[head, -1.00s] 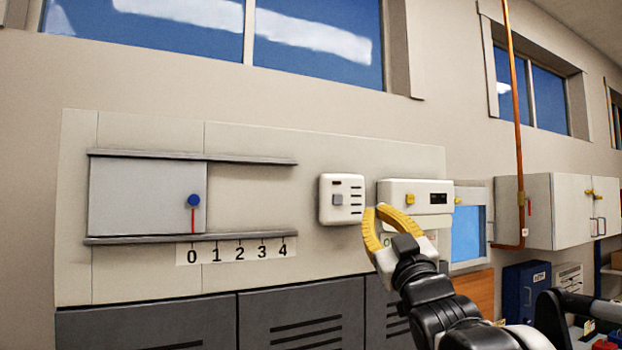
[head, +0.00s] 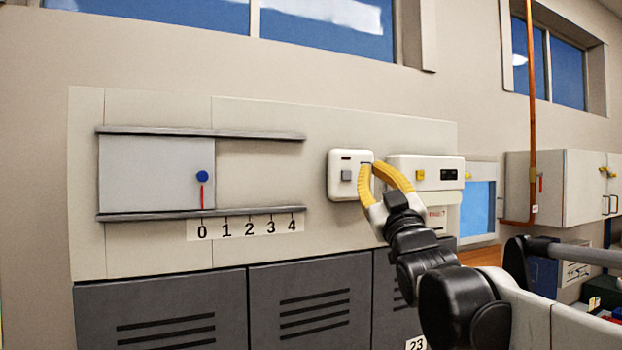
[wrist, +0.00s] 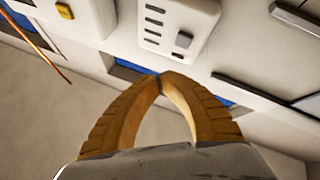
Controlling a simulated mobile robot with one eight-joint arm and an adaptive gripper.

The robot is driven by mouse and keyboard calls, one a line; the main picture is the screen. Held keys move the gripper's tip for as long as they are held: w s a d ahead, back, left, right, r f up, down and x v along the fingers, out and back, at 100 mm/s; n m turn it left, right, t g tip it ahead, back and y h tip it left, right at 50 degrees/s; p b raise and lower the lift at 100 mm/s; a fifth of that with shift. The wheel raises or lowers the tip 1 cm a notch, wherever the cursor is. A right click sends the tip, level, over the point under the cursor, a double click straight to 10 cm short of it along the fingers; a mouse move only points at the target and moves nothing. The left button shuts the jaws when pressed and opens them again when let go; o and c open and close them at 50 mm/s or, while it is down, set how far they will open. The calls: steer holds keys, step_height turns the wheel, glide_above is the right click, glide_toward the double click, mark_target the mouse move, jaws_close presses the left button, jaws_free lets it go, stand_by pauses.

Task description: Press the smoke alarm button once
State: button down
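The smoke alarm appears to be the white rounded box (head: 338,186) on the wall panel, with a square grey button (head: 346,175) and a small dark window above it. In the wrist view the box (wrist: 160,14) is upside down, with dark slots beside its grey button (wrist: 184,40). My gripper (head: 369,164) has yellow curved fingers and is in front of the box's right side in the head view, hiding its slots. In the wrist view the fingertips (wrist: 161,77) meet with nothing between them. They appear apart from the button; the exact gap is unclear.
Right of the alarm is a white unit with a yellow button (head: 420,175) and dark display. A sliding door (head: 150,174) with a blue knob (head: 202,176) and a numbered scale (head: 247,228) is at left. Grey lockers (head: 310,300) are below, and an orange pipe (head: 532,100) is at right.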

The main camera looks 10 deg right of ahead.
mark_target(351, 163)
steer(key=shift+w+a, duration=0.25)
steer(key=shift+w, duration=0.55)
steer(key=shift+w+a, duration=0.3)
steer(key=shift+w, duration=0.5)
steer(key=shift+w+a, duration=0.25)
steer(key=shift+w, duration=0.55)
steer(key=shift+w+a, duration=0.1)
steer(key=shift+w, duration=0.3)
steer(key=shift+w+a, duration=0.15)
steer(key=shift+w, duration=0.2)
steer(key=shift+s, duration=0.1)
stand_by(0.5)
steer(key=shift+s+d, duration=0.25)
steer(key=shift+s, duration=0.45)
steer(key=shift+s+d, duration=0.25)
steer(key=shift+s, duration=0.55)
steer(key=shift+s+d, duration=0.3)
steer(key=shift+s, duration=0.45)
steer(key=shift+s+d, duration=0.25)
steer(key=shift+s, duration=0.55)
